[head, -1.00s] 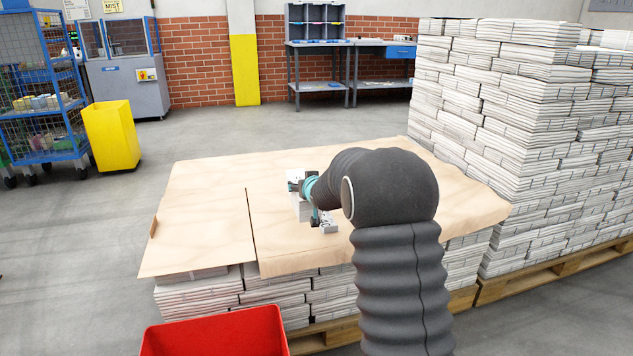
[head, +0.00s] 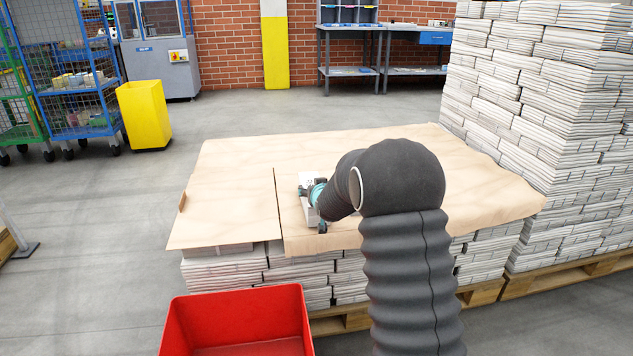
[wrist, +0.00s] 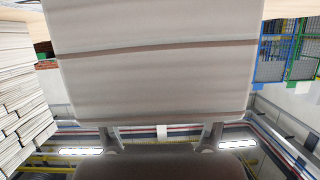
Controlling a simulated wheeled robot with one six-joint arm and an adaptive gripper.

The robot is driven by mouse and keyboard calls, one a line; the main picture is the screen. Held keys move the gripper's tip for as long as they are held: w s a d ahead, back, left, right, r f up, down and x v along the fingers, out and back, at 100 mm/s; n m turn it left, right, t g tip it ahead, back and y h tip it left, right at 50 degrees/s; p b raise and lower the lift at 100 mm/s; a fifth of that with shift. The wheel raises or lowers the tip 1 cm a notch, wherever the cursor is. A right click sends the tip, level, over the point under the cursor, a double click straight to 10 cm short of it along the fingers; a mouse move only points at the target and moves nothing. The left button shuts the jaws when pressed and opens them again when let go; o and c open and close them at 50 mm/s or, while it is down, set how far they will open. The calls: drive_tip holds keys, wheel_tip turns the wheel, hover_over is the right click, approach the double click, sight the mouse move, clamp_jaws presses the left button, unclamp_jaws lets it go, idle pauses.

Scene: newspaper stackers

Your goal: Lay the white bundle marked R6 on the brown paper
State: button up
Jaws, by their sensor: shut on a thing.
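My gripper (head: 313,207) is shut on a white bundle (head: 310,214). It is close above or on the brown paper (head: 450,185), right of the seam; I cannot tell whether the bundle touches the paper. In the wrist view the bundle (wrist: 155,80) fills the upper middle, with a dark strap line across it, and the gripper's fingers (wrist: 161,140) show below. No R6 mark is legible. My arm hides part of the gripper and paper in the head view.
The brown paper covers a stack of bundles on a pallet (head: 345,318). A taller bundle stack (head: 560,130) rises at the right. A red crate (head: 240,305) stands in front, and a yellow bin (head: 145,115) stands at the back left. Most of the paper is bare.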

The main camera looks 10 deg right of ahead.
drive_tip(key=shift+f, duration=0.15)
drive_tip(key=o, duration=1.8)
drive_tip(key=shift+f, duration=0.1)
drive_tip(key=s+r+g, duration=0.1)
drive_tip(key=s+r, duration=0.2)
drive_tip(key=s, duration=0.7)
drive_tip(key=s+r+g, duration=0.2)
drive_tip(key=s+r, duration=0.2)
drive_tip(key=s, duration=0.6)
drive_tip(key=s+r+g, duration=0.1)
drive_tip(key=s+r, duration=0.2)
drive_tip(key=s, duration=0.7)
drive_tip(key=s+g, duration=0.1)
drive_tip(key=s, duration=0.6)
drive_tip(key=s+f+g, duration=0.1)
drive_tip(key=s, duration=0.7)
drive_tip(key=s+g+b, duration=0.1)
drive_tip(key=s+g, duration=0.1)
drive_tip(key=s, duration=0.6)
drive_tip(key=shift+d+f, duration=0.2)
drive_tip(key=shift+f, duration=0.15)
